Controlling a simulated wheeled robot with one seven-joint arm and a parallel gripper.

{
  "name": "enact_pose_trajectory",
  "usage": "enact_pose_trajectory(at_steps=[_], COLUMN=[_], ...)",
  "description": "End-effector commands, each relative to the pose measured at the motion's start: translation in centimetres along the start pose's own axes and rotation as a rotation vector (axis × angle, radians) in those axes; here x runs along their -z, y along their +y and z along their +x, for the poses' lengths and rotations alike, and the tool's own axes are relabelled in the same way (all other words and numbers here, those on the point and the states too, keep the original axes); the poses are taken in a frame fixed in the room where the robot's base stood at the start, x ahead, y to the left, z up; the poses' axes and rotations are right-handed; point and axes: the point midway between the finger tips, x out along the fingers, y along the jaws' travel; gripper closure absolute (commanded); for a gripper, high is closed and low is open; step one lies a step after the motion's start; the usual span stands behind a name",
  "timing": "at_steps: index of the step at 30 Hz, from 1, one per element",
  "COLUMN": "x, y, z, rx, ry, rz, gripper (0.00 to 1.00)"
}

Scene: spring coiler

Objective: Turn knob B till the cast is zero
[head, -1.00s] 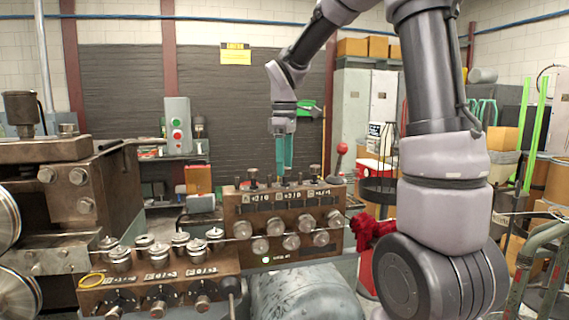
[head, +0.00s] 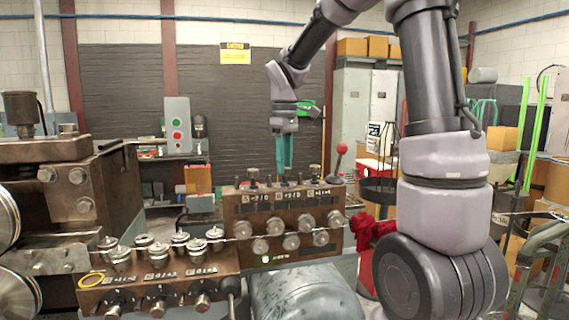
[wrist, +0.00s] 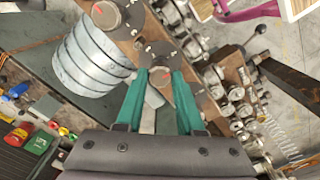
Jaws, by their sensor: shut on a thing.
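The upper block (head: 236,215) carries a row of knobs on top above plates that seem marked A, B and C. Knob B (wrist: 160,74), a small round knob with a red pointer mark, is the middle one. My gripper (head: 284,172) points straight down over it, its two green fingers shut on it. In the wrist view my gripper (wrist: 161,80) has a fingertip on each side of the knob, over a dark round dial. In the head view the fingers mostly hide the knob. The display digits on the plates are too small to read surely.
Knob A (head: 253,180) and knob C (head: 314,172) stand close on either side. A red-balled lever (head: 342,149) rises at the right. Rollers with wire (head: 291,241) line the block's front. A lower block (head: 225,262) with more knobs stands nearer left.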

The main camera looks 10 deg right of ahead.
Motion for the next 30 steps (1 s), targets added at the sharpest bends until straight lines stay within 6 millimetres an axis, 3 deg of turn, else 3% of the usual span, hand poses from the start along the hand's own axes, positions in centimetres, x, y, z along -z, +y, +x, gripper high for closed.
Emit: enact_pose_trajectory(at_steps=[30], x=[-0.01], y=[0.10], z=[-0.10], rx=[0.000], ry=[0.002], rz=[0.954], gripper=[1.00])
